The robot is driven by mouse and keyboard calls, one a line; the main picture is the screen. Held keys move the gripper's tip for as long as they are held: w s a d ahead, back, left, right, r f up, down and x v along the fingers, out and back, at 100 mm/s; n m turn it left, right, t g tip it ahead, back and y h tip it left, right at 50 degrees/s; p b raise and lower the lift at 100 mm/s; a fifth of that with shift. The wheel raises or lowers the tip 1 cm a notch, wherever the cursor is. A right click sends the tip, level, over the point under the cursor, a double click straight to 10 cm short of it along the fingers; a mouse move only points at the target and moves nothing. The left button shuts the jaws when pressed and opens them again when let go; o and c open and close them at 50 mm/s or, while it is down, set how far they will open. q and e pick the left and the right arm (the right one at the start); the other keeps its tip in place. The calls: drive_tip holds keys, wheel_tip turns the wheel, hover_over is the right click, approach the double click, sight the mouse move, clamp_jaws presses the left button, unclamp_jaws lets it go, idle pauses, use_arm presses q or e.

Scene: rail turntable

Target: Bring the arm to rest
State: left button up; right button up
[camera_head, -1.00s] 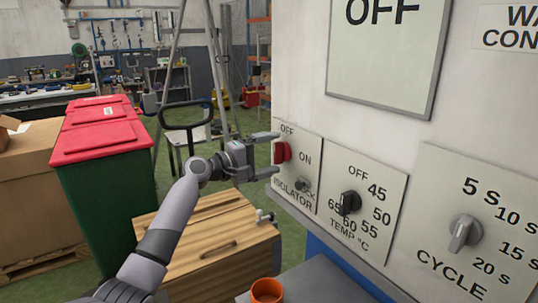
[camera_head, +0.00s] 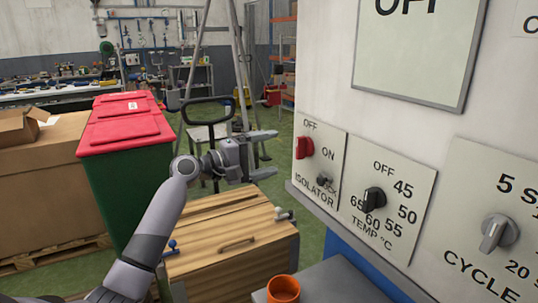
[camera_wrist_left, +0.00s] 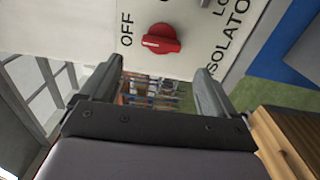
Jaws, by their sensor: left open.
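My left gripper (camera_head: 264,156) is open and empty in the head view, a short way left of the isolator plate and apart from it. In the left wrist view my left gripper (camera_wrist_left: 160,75) shows two spread fingers with nothing between them. The red isolator knob (camera_head: 304,147) is on the plate marked OFF and ON. In the left wrist view the red isolator knob (camera_wrist_left: 161,39) is beyond the fingertips, and its white mark points toward OFF. My right gripper is not in view.
The panel also has a black temperature knob (camera_head: 373,200) and a grey cycle knob (camera_head: 498,233). A wooden cabinet (camera_head: 225,237) stands below my left arm. An orange cup (camera_head: 284,289) is at the bottom. Red-lidded green bins (camera_head: 122,132) stand left. Open air lies around the gripper.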

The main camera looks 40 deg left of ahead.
use_arm(q)
drive_tip(key=s+d+f+m+g+y, duration=0.1)
drive_tip(key=s+d+f+m, duration=0.15)
drive_tip(key=f, duration=0.65)
drive_tip(key=s+d+f+m+g+y, duration=0.2)
drive_tip(key=s+d+f, duration=0.15)
drive_tip(key=f, duration=0.65)
drive_tip(key=s+d+f+m+g+y, duration=0.15)
drive_tip(key=d+f, duration=0.25)
drive_tip(key=f, duration=0.5)
drive_tip(key=s+d+f+m, duration=0.5)
drive_tip(key=s+d, duration=0.1)
drive_tip(key=s, duration=0.3)
drive_tip(key=s+d+f+m+g, duration=0.1)
drive_tip(key=s+d+f+m, duration=0.4)
drive_tip(key=s, duration=0.5)
drive_tip(key=shift+s+d+f, duration=0.25)
drive_tip(key=shift+d+f, duration=0.1)
drive_tip(key=shift+d, duration=0.45)
drive_tip(key=shift+g, duration=0.35)
